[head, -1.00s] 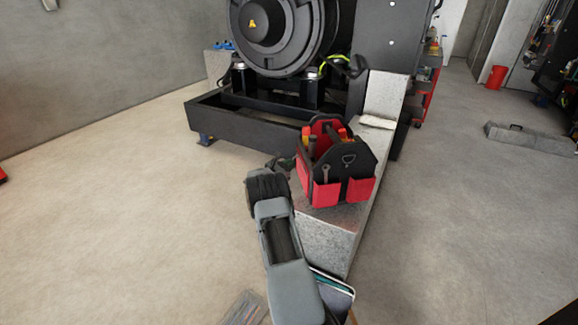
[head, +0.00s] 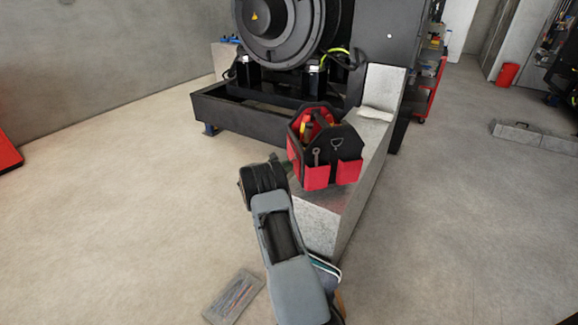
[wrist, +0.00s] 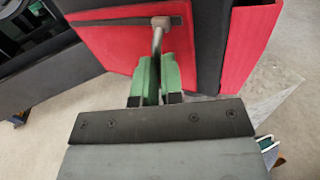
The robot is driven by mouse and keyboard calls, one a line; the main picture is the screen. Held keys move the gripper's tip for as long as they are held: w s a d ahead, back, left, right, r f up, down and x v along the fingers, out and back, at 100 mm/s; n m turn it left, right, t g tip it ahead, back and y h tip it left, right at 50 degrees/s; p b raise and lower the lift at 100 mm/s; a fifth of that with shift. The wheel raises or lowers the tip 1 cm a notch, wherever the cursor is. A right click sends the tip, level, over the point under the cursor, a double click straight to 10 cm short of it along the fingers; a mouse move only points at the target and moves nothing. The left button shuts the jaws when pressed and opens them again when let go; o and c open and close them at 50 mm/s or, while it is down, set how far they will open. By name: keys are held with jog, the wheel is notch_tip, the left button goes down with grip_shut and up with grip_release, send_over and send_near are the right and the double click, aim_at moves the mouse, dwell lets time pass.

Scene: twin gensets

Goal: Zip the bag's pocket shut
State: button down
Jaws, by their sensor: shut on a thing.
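The red and black tool bag (head: 348,172) stands upright on a concrete ledge, with tools in its open top. In the wrist view its red side panel (wrist: 110,45) carries a dark horizontal zip strip (wrist: 115,23). A metal pull (wrist: 158,30) sits near the strip's right end in that view. My gripper (wrist: 158,75) has its green fingers shut on the lower part of this pull. In the head view my gripper (head: 287,163) is at the bag's left side, and the pull is hidden there.
The concrete ledge (head: 318,228) runs back beside the black genset frame (head: 250,125). A flat clear case (head: 233,297) lies on the floor near my arm. A red bin (head: 508,74) and a grey block (head: 530,137) stand at the right.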

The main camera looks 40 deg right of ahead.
jog(key=shift+w+a, duration=0.15)
jog(key=c, duration=1.5)
grip_release()
jog(key=shift+w+a, duration=0.15)
jog(key=shift+a, duration=0.1)
jog(key=shift+o, duration=1.4)
jog(key=shift+d, duration=0.1)
jog(key=a+p, duration=0.1)
jog(key=a, duration=1.2)
jog(key=shift+a, duration=0.4)
